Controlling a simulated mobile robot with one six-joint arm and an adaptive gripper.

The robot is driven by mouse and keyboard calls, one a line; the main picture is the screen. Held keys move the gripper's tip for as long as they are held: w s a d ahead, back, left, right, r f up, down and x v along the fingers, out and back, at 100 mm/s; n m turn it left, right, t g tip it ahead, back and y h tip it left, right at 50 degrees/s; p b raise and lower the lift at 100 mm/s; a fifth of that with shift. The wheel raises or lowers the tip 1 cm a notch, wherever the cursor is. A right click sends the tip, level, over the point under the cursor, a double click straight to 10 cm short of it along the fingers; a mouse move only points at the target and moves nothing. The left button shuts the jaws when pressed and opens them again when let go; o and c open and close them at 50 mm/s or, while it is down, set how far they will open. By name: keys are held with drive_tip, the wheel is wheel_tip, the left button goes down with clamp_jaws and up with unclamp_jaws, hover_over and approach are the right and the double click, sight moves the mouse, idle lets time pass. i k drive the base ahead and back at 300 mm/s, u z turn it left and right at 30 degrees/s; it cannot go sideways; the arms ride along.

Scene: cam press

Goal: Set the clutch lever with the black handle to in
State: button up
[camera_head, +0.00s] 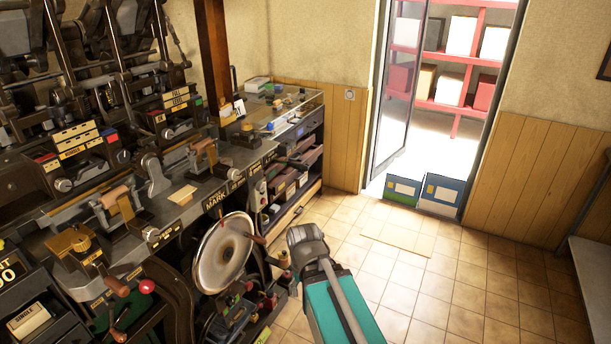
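A large press machine (100,235) fills the left side of the head view. A bare metal wheel (224,255) stands upright at its lower right end. Levers show low on the machine: one with a red ball handle (147,287) and one with a dark red handle (118,288) left of the wheel.
A glass-topped cabinet (305,108) with shelves stands behind the machine. Blue and green boxes (402,189) sit at the open doorway. A flat mat (398,238) lies on the tiled floor (470,290), which is mostly clear. A table edge (592,255) shows at the far right.

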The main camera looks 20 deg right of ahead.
sight(300, 167)
drive_tip(key=z, duration=0.3)
drive_tip(key=i, duration=1.15)
drive_tip(key=u, duration=0.55)
